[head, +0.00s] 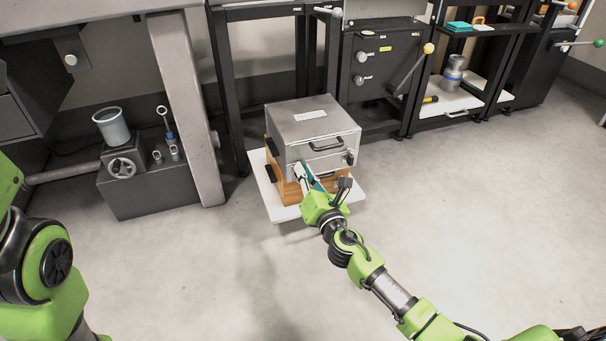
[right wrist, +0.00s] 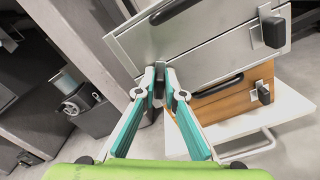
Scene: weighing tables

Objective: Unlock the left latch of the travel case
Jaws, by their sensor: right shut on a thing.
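The travel case appears to be the grey metal case (head: 308,127), shut, with a black handle (head: 327,144) on its front. It also shows in the right wrist view (right wrist: 205,48). Its right latch is a dark knob (head: 350,158), clear in the right wrist view (right wrist: 274,31). My right gripper (head: 303,172) is at the left part of the case front. In the right wrist view its teal fingers (right wrist: 160,84) are closed on the dark left latch (right wrist: 157,63), which they partly cover. My left gripper is out of view; only parts of my left arm show.
The case rests on a wooden box (right wrist: 236,100) with a black handle and knob. Both stand on a low white platform (head: 272,207). A dark bench with a grey cup (head: 112,127) is at left. Dark racks stand behind. The floor at right is clear.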

